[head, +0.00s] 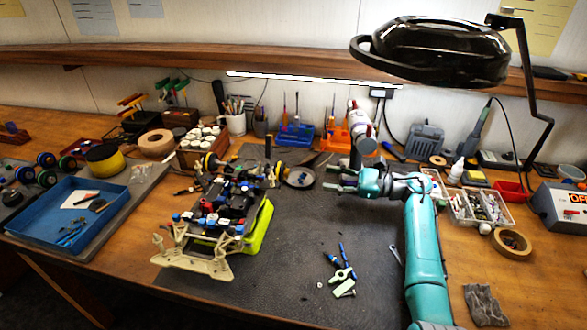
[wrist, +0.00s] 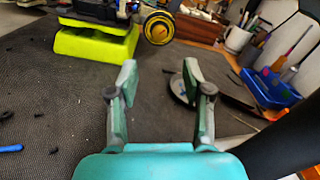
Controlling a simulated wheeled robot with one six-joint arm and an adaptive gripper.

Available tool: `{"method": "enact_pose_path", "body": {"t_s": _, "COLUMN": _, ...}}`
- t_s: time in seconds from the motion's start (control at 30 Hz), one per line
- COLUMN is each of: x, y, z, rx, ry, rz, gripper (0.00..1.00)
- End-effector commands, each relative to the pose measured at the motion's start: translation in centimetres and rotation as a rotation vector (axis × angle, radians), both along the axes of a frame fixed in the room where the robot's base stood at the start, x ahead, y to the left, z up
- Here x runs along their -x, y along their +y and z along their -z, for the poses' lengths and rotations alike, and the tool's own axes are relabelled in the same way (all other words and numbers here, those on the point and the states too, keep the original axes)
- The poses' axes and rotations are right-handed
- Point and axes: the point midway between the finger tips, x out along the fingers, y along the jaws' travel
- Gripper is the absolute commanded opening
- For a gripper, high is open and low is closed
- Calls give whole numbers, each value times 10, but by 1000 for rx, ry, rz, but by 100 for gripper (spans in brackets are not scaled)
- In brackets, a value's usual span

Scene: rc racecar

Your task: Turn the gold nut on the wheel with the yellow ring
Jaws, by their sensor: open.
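The racecar (head: 222,205) stands on a yellow-green stand (head: 258,228). A dark wheel with a yellow ring (wrist: 158,28) shows ahead of my gripper in the wrist view, near the top. Its centre looks gold, but the nut is too small and blurred to make out clearly.
A round dish (head: 300,178) lies on the dark mat (head: 300,270) between car and gripper. A blue tool holder (head: 295,135) and an orange one (head: 334,138) stand behind. Loose green parts and a blue tool (head: 347,260) lie in front. A black lamp (head: 440,52) hangs above.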

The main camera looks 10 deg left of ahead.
Motion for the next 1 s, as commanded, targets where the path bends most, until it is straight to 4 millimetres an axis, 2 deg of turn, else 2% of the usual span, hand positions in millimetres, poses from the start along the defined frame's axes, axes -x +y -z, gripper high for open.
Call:
{"method": "enact_pose_path", "body": {"t_s": 0.17, "x": 0, "y": 20, "z": 0, "rx": 0, "ry": 0, "rz": -4, "gripper": 50}}
{"method": "enact_pose_path", "body": {"t_s": 0.4, "x": -1, "y": 63, "z": 0, "rx": 0, "ry": 0, "rz": -3, "gripper": 50}}
{"method": "enact_pose_path", "body": {"t_s": 0.6, "x": -2, "y": 91, "z": 0, "rx": 0, "ry": 0, "rz": -3, "gripper": 50}}
{"method": "enact_pose_path", "body": {"t_s": 0.8, "x": -3, "y": 105, "z": 0, "rx": 0, "ry": -1, "rz": -1, "gripper": 50}}
{"method": "enact_pose_path", "body": {"t_s": 1.0, "x": -3, "y": 106, "z": 0, "rx": 0, "ry": -1, "rz": -1, "gripper": 50}}
